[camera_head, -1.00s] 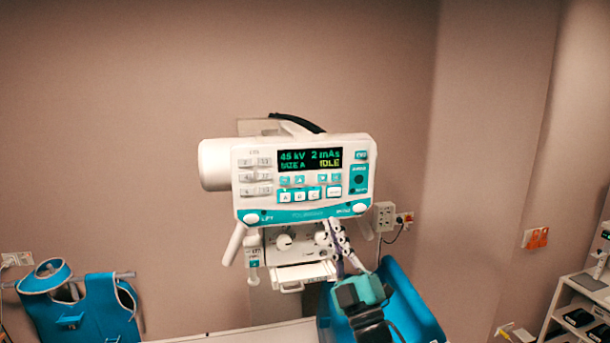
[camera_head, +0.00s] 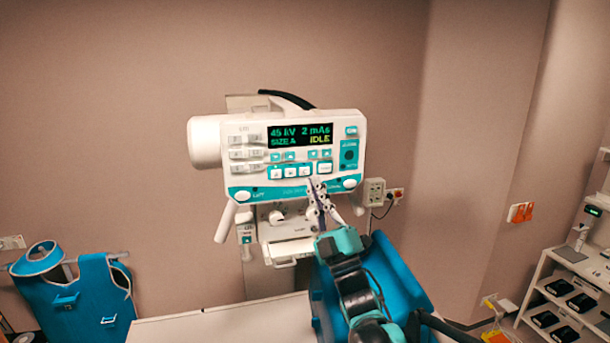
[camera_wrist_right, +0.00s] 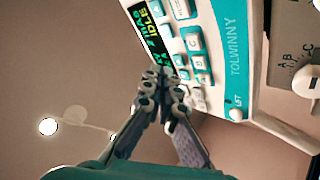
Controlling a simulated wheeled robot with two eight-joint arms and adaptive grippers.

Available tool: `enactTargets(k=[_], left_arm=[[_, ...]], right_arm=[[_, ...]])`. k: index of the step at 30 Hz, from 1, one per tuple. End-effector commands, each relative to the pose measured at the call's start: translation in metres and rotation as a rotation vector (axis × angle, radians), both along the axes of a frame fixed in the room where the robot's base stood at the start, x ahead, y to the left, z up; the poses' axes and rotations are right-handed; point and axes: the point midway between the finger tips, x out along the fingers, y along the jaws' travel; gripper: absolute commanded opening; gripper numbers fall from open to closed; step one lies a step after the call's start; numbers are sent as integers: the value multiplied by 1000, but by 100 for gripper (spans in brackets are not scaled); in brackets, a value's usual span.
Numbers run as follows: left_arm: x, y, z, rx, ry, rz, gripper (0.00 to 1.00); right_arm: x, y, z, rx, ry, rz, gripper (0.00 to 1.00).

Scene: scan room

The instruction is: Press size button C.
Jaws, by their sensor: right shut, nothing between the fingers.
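Size button C (camera_head: 305,171) is the right one in the row of A, B and C on the white and teal control panel (camera_head: 238,193). The screen (camera_head: 299,134) reads 45 kV, 2 mAs, SIZE A, IDLE. My right gripper (camera_head: 312,183) is shut and empty, its tips just below and right of button C in the head view. In the right wrist view the gripper (camera_wrist_right: 163,74) is over the panel, and button C (camera_wrist_right: 193,43) shows beyond the fingers. I cannot tell whether the tips touch the panel. My left gripper is out of view.
A pale tabletop (camera_head: 215,325) lies below the panel. A blue apron (camera_head: 85,300) hangs at left, and a white shelf (camera_head: 545,282) stands at right. The wall left of the panel is clear.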

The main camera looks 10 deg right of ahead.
Motion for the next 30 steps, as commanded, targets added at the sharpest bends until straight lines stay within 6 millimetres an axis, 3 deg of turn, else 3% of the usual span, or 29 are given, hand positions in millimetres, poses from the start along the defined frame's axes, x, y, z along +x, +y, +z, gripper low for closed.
enactTargets(k=[6, 12, 30], left_arm=[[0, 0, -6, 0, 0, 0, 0], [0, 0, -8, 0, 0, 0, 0], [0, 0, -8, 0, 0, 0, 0]], right_arm=[[28, 1, -1, 0, 0, 1, 0], [40, 2, 0, 0, 0, 1, 0], [42, 2, 0, 1, 0, 1, 0]])
